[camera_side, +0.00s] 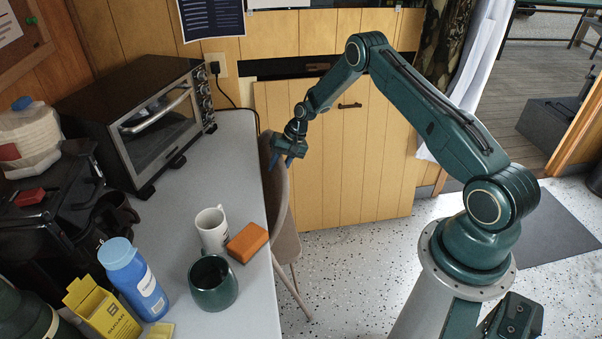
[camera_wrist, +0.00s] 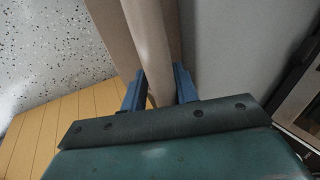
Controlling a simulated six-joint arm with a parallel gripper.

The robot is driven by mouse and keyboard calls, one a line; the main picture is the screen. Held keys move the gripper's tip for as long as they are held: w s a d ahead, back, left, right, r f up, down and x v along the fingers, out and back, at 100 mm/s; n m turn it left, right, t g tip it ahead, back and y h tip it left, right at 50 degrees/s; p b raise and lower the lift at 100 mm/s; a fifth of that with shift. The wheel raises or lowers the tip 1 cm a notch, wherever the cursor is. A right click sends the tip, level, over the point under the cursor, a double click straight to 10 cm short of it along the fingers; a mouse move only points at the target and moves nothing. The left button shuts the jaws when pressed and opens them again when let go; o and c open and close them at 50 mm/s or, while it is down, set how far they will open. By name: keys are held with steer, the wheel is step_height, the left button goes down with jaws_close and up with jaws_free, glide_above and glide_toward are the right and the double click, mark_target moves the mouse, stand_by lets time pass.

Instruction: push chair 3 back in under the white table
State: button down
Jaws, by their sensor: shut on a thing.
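A beige chair (camera_side: 278,205) stands at the right edge of the white table (camera_side: 180,192) in the side view. Its back rises beside the table edge and thin legs show below. I see no number on it. My gripper (camera_side: 284,160) is at the top of the chair's back, with blue fingers pointing down. In the wrist view, the chair's back (camera_wrist: 148,40) runs between the two blue fingers of my gripper (camera_wrist: 160,75), which is shut on it. The table top (camera_wrist: 230,45) lies just right of it there. The seat is mostly hidden.
A white mug (camera_side: 211,230), an orange block (camera_side: 247,242) and a green mug (camera_side: 213,283) stand near the table's right edge. A toaster oven (camera_side: 150,115) stands at the back. Wooden cupboards (camera_side: 350,165) rise behind the chair. Speckled floor (camera_side: 350,265) is clear right of it.

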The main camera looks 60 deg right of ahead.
steer(key=shift+w+f, duration=0.3)
steer(key=shift+f, duration=0.05)
stand_by(0.7)
steer(key=c, duration=1)
jaws_free()
steer(key=shift+s+f, duration=0.6)
steer(key=shift+f, duration=0.05)
steer(key=shift+d+r, duration=0.2)
steer(key=shift+r, duration=0.55)
steer(key=v, duration=1.3)
steer(key=shift+w, duration=0.25)
steer(key=shift+a+r, duration=0.15)
